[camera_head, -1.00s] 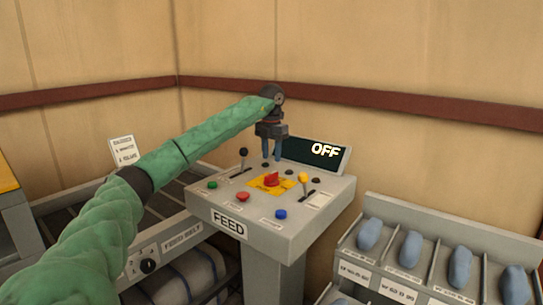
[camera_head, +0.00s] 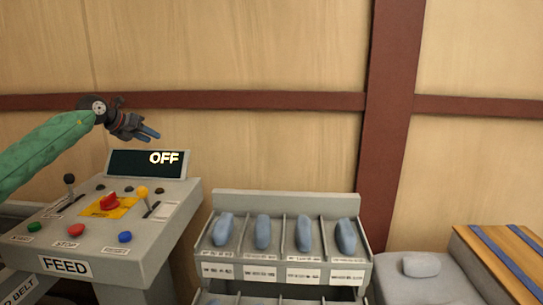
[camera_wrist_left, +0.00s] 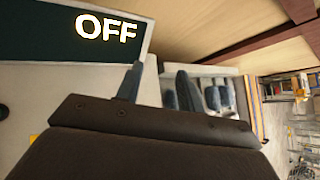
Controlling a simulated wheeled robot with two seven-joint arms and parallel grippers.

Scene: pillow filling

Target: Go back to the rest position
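My left gripper (camera_head: 150,134) is up in the air above the FEED control console (camera_head: 160,238), near the top of its screen (camera_head: 125,163), and points to the right. Its two blue fingers stand apart in the left wrist view (camera_wrist_left: 160,78), with nothing between them. The screen reads OFF, and it also shows in the left wrist view (camera_wrist_left: 60,30). The console carries a red knob (camera_head: 109,201) on a yellow plate, a yellow-topped lever (camera_head: 142,191) and a black-topped lever (camera_head: 69,180). My right gripper is out of view.
A grey rack (camera_head: 290,203) with blue pillow-like pieces in labelled slots stands right of the console. Farther right are a grey block with a blue-grey pillow (camera_head: 421,265) on it and a wooden surface with blue stripes (camera_head: 510,255). A wood-panelled wall (camera_head: 250,45) closes the back.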

